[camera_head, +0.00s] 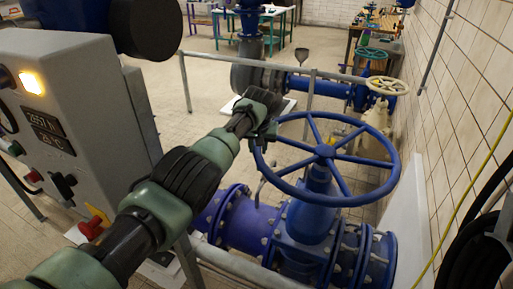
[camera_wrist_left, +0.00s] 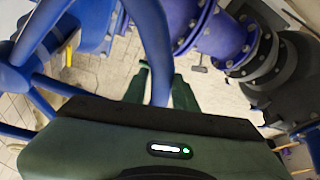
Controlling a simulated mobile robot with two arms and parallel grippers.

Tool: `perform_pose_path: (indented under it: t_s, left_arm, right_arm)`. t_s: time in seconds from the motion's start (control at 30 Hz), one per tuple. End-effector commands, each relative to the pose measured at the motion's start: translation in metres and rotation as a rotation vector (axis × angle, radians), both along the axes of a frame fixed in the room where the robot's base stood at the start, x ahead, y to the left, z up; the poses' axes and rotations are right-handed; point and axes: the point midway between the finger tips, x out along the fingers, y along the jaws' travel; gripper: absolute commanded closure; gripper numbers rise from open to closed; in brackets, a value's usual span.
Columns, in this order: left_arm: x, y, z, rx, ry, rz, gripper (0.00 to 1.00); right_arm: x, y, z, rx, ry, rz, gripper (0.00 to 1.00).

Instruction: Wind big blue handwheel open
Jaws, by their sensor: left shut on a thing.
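My left arm reaches in from the lower left. My left gripper (camera_head: 268,128) is at the left rim of the wheel, shut on it. In the left wrist view the blue rim (camera_wrist_left: 155,50) runs down between the green fingers of my left gripper (camera_wrist_left: 160,85). The wheel's spokes (camera_wrist_left: 35,95) show at the left there. The fingertips are partly hidden by the wrist body and rim. My right gripper is not in view.
A grey control cabinet (camera_head: 75,110) with an orange lamp stands close on the left. A metal railing (camera_head: 310,95) runs behind the wheel. A tiled wall (camera_head: 465,90) is on the right. A smaller cream handwheel (camera_head: 387,86) stands farther back.

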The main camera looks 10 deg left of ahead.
Motion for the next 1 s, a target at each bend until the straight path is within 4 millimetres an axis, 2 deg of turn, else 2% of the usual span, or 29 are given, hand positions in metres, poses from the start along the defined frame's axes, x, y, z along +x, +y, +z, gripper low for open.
perform_pose_path:
  t_s: [0.03, 0.1, 0.57, 0.83, 1.0]
  left_arm:
    - [-0.004, -0.001, -0.006, -0.005, 0.018, 0.004, 0.7]
    - [-0.004, -0.002, -0.006, -0.004, 0.019, 0.003, 0.51]
    - [-0.003, -0.001, 0.002, -0.003, 0.008, -0.001, 0.51]
    - [-0.013, -0.003, 0.025, -0.004, 0.007, 0.0, 0.51]
    - [-0.023, -0.006, 0.044, -0.003, 0.007, -0.001, 0.51]
  right_arm:
    - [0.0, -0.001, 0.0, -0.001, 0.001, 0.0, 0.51]
    - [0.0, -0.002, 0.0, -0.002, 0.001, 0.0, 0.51]
    - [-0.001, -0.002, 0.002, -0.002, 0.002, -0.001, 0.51]
    - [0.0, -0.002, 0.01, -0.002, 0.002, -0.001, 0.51]
    - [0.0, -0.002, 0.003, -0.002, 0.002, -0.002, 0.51]
